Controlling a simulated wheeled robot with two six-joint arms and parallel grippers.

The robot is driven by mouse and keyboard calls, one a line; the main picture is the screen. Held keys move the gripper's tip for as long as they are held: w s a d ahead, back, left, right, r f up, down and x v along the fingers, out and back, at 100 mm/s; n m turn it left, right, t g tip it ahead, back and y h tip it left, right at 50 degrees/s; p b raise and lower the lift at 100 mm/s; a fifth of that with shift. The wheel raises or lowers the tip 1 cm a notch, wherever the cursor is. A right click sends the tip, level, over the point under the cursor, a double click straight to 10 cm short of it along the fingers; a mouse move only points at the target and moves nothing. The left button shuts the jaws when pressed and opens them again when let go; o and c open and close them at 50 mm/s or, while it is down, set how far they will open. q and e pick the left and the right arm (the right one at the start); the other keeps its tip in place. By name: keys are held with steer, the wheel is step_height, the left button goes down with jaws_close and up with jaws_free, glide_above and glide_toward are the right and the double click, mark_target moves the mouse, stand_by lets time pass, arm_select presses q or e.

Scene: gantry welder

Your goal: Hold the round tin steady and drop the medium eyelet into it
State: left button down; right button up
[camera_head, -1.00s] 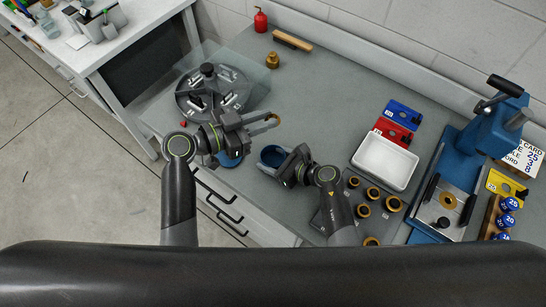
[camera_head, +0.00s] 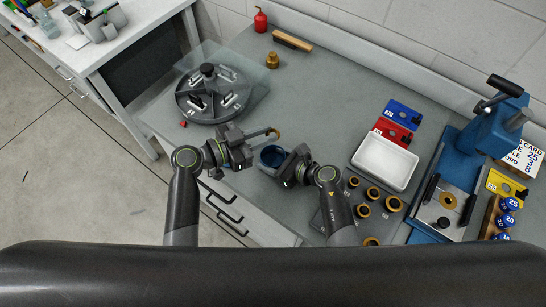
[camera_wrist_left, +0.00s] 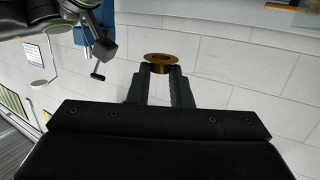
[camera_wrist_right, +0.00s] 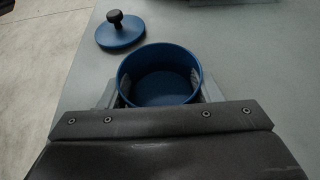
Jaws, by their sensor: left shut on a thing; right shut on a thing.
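The round tin (camera_head: 269,158) is blue, open-topped and upright on the bench; in the right wrist view (camera_wrist_right: 160,82) it looks empty. My right gripper (camera_head: 279,160) is shut on it, one finger at each side of the wall. The medium eyelet (camera_head: 276,134), a brass flanged ring, is between the fingertips of my left gripper (camera_head: 271,132), which is shut on it. In the left wrist view the eyelet (camera_wrist_left: 160,60) sits at the tips. In the head view it appears just above the tin's far rim; its height over the tin is hard to tell.
A blue lid with a black knob (camera_wrist_right: 121,32) lies beside the tin. A dark round carousel (camera_head: 210,95) stands behind my left arm. Right of my right arm are several brass eyelets (camera_head: 373,193), a white tray (camera_head: 385,162) and a blue press (camera_head: 485,125).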

arm_select(q)
steer(key=shift+f, duration=2.4)
steer(key=c, duration=1.2)
jaws_free()
steer(key=shift+c, duration=0.2)
steer(key=shift+a, duration=0.1)
steer(key=v, duration=1.2)
arm_select(e)
steer(key=o, duration=1.1)
steer(key=shift+c, duration=0.2)
